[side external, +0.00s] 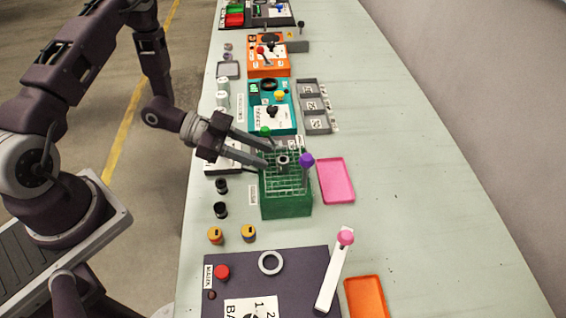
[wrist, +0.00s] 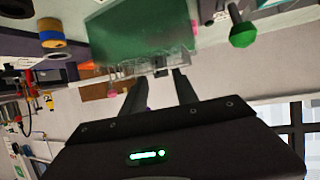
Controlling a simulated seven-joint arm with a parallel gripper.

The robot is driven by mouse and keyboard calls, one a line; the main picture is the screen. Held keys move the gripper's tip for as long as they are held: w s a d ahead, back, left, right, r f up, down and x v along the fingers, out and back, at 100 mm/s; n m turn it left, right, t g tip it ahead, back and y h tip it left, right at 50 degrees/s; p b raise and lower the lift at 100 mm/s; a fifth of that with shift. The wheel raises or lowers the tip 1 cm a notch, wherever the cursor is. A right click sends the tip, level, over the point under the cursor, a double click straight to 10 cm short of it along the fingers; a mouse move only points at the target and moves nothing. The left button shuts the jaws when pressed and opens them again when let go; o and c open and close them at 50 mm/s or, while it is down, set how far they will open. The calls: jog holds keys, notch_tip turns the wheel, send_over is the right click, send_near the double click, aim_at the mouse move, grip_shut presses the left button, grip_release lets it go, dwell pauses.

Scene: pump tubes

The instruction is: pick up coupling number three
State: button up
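My gripper (side external: 270,156) is open, its two fingers reaching over the left edge of a green rack (side external: 287,204) with a wire grid top. A small grey ring-like part (side external: 283,160) stands in the grid just beyond the fingertips, with nothing seen between them. In the wrist view my open fingers (wrist: 157,75) point at the rack (wrist: 140,35). Two yellow-and-blue cylinders (side external: 215,235) (side external: 248,233) and two black cylinders (side external: 221,186) (side external: 220,210) stand on the table. I cannot read a number three on any part, so which is coupling three is unclear.
A purple-topped stick (side external: 306,160) rises at the rack's right side, and a green knob (side external: 265,131) is behind my fingers. A pink tray (side external: 336,181) lies right of the rack. A dark panel with a white lever (side external: 334,270) is in front. The table's right side is clear.

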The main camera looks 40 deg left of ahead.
aim_at(284, 159)
jog(key=x, duration=0.6)
jog(key=shift+w+d+r, duration=0.1)
jog(key=shift+w+d, duration=0.05)
jog(key=shift+d, duration=0.1)
grip_shut()
